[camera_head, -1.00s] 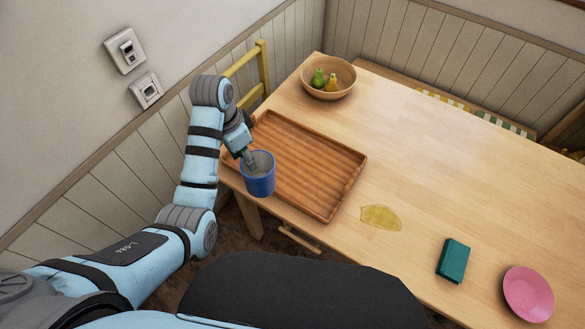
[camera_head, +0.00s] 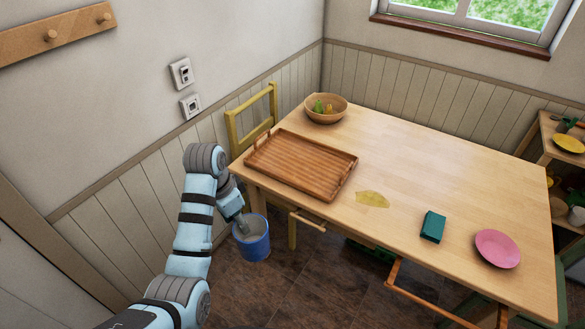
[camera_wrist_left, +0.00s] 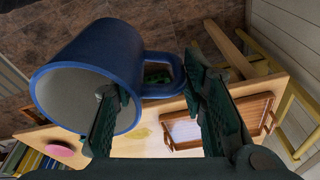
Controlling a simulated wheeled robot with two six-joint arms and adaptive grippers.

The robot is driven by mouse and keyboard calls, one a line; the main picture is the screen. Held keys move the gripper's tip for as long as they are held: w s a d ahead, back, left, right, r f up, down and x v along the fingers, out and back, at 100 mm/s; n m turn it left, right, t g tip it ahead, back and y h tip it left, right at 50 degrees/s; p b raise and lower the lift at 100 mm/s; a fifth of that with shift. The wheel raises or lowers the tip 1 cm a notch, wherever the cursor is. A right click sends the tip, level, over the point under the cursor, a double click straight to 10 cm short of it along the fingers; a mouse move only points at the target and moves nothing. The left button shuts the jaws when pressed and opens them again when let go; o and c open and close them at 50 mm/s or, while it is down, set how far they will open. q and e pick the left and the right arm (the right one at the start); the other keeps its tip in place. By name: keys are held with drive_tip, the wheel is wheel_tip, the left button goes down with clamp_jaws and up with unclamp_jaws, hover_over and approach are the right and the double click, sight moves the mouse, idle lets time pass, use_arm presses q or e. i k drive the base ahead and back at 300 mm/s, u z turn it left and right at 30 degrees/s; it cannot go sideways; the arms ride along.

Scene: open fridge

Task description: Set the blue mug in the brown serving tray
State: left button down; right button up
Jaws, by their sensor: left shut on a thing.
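The blue mug (camera_head: 254,242) is held by my left gripper (camera_head: 240,219), which is shut on it at the rim and handle side. In the head view the mug is upright with its pale inside showing, off the table's near left edge with floor behind it. In the left wrist view the mug (camera_wrist_left: 95,65) fills the upper left, and its handle lies between the dark fingers (camera_wrist_left: 155,105). The brown serving tray (camera_head: 316,187) lies empty on the table's left end, up and right of the mug; it also shows in the wrist view (camera_wrist_left: 262,103). My right gripper is out of view.
The wooden table (camera_head: 420,165) also bears a bowl of fruit (camera_head: 326,117), a yellow spill (camera_head: 372,199), a teal block (camera_head: 433,226) and a pink plate (camera_head: 497,249). A yellow chair (camera_head: 233,135) stands at its left end.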

sight(283, 155)
drive_tip(key=u, duration=0.3)
drive_tip(key=i, duration=1.4)
drive_tip(key=z, duration=0.95)
